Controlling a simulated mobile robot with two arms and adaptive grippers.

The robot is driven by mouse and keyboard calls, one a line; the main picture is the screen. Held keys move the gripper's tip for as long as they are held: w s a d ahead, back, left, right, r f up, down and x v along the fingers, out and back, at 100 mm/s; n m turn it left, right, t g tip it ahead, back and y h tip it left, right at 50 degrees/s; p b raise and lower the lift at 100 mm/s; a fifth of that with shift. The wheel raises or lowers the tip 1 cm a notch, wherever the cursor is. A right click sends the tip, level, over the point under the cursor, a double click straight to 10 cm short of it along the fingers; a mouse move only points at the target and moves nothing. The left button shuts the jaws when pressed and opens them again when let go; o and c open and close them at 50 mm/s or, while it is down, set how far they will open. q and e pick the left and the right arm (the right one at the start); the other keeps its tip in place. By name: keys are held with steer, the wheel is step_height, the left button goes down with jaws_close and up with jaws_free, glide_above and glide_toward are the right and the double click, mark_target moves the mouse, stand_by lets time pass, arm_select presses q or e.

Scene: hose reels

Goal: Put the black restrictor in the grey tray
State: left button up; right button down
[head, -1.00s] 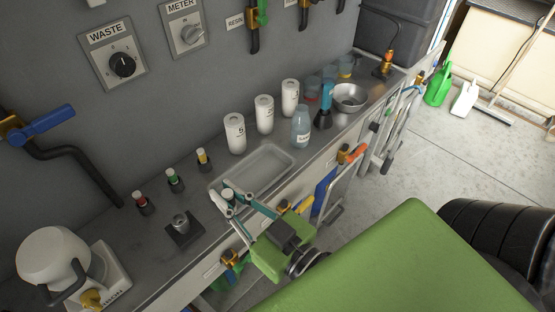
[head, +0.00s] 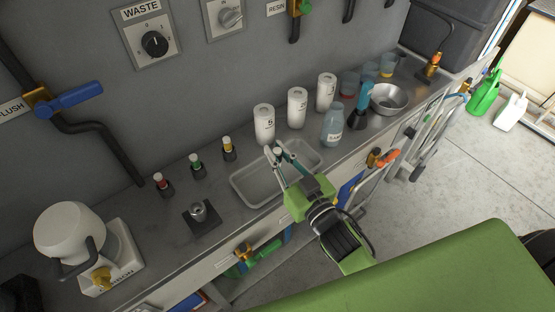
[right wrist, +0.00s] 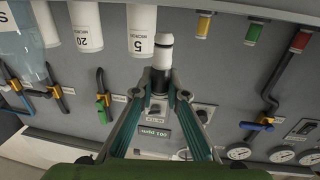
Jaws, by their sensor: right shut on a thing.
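The black restrictor (right wrist: 163,55), a small cylinder with a white band and black ends, is between the fingertips of my right gripper (right wrist: 163,84) in the right wrist view. The gripper is shut on it. In the head view my right gripper (head: 274,152) is above the back part of the grey tray (head: 245,195), a shallow rectangular tray on the bench. The restrictor is small and partly hidden by the fingers there. The tray looks empty as far as it shows; the arm covers part of it. My left gripper is not in view.
Restrictors with red (head: 160,182), green (head: 196,162) and yellow (head: 228,146) caps stand left of the tray. White filter cylinders (head: 264,126) stand behind it. A clear bottle (head: 332,128) and a metal bowl (head: 388,98) are to the right. A small dark stand (head: 200,218) is at left.

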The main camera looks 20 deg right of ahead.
steer(key=shift+w+d+f, duration=0.1)
steer(key=shift+w+f, duration=0.4)
steer(key=shift+f, duration=0.1)
steer(key=f, duration=0.3)
steer(key=shift+w+d+f, duration=0.1)
steer(key=shift+w+d, duration=0.05)
steer(key=shift+w, duration=0.05)
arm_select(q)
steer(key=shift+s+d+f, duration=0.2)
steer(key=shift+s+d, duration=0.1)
arm_select(e)
steer(key=shift+f, duration=0.1)
steer(key=shift+f, duration=0.1)
steer(key=shift+f+b, duration=0.15)
steer(key=shift+b, duration=0.15)
steer(key=c, duration=2)
jaws_free()
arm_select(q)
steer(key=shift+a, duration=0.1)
